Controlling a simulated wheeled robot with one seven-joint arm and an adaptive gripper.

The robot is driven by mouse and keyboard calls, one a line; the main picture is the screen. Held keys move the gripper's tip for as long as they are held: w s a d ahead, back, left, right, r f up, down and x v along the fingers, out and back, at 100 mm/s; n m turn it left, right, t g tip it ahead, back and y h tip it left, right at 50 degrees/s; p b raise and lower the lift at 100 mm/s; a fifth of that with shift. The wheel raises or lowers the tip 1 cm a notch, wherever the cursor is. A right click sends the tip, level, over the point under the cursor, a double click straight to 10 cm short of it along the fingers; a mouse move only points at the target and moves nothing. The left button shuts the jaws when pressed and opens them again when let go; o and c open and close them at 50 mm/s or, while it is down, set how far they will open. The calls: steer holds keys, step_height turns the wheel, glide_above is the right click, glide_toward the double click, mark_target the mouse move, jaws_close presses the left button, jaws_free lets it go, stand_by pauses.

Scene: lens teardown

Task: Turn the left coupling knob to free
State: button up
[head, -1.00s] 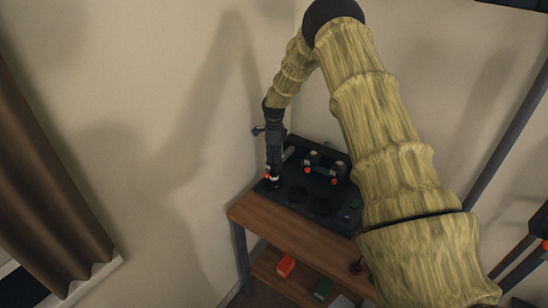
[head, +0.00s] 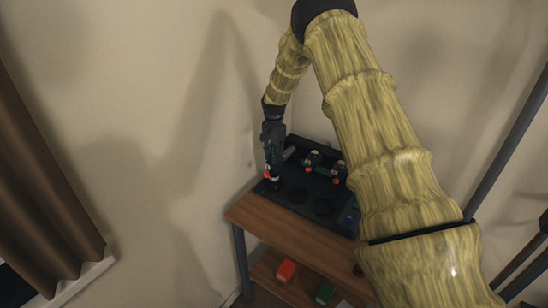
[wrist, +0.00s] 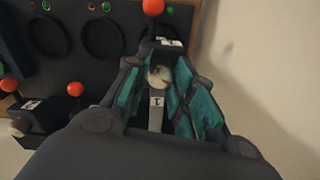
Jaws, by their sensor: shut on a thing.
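The dark coupling panel (head: 296,207) lies on the wooden bench, and a row of couplings runs along it. My gripper (head: 272,178) points down at the leftmost coupling, and an orange-red ball (head: 266,174) shows beside its tips. In the wrist view my gripper (wrist: 158,70) has its teal-padded fingers on either side of the left coupling knob (wrist: 158,77), which looks pale and rounded.
Two more couplings with orange-red balls stand to the right (head: 312,158). Dark round recesses (wrist: 102,38) lie in the panel near my gripper. The wooden bench (head: 262,222) has a lower shelf with a red block (head: 286,270) and a green block (head: 325,291). Walls stand close behind.

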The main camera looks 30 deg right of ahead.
steer(key=n+b, duration=0.1)
steer(key=n, duration=0.4)
steer(key=shift+n, duration=0.3)
stand_by(0.4)
steer(key=o, duration=1.1)
steer(key=shift+c, duration=0.2)
step_height(320, 180, up, 12)
